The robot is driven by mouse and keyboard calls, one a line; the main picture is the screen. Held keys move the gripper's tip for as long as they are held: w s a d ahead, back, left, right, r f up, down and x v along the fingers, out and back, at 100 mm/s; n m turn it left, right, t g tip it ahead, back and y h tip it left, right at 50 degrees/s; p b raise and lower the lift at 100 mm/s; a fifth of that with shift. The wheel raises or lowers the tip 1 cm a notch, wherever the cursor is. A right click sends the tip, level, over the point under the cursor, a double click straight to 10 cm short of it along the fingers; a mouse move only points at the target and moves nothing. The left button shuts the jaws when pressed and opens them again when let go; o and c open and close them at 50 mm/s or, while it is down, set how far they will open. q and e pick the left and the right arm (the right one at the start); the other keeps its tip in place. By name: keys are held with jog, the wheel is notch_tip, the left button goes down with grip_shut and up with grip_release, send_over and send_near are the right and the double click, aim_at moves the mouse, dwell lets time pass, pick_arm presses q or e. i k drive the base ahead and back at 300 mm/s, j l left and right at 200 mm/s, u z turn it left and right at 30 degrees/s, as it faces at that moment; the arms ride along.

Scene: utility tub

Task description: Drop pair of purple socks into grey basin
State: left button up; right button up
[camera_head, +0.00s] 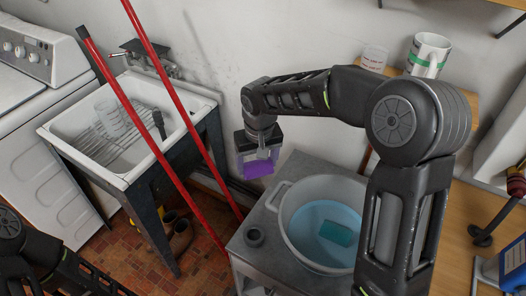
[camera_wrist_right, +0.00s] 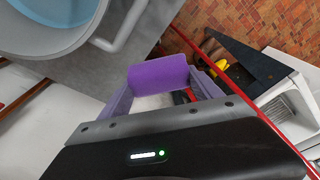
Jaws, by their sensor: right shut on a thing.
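The purple socks (camera_head: 258,168) show as a small flat purple piece below my right gripper (camera_head: 259,153), which is shut on them. The grey basin (camera_head: 285,228), with side handles, stands on a grey stand to the right of the gripper. It holds blue water and a teal block. The socks are in the air left of the basin, outside its rim. The basin also shows at the upper left of the right wrist view (camera_wrist_right: 25,35). My left gripper is not visible.
Two red poles (camera_head: 163,75) lean across the white utility sink (camera_head: 65,130). A washer (camera_head: 30,60) is at far left.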

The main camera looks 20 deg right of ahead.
aim_at(340, 218)
jog(key=k+u, duration=0.45)
jog(key=k, duration=0.25)
jog(key=k+l+u, duration=0.3)
jog(key=k, duration=0.25)
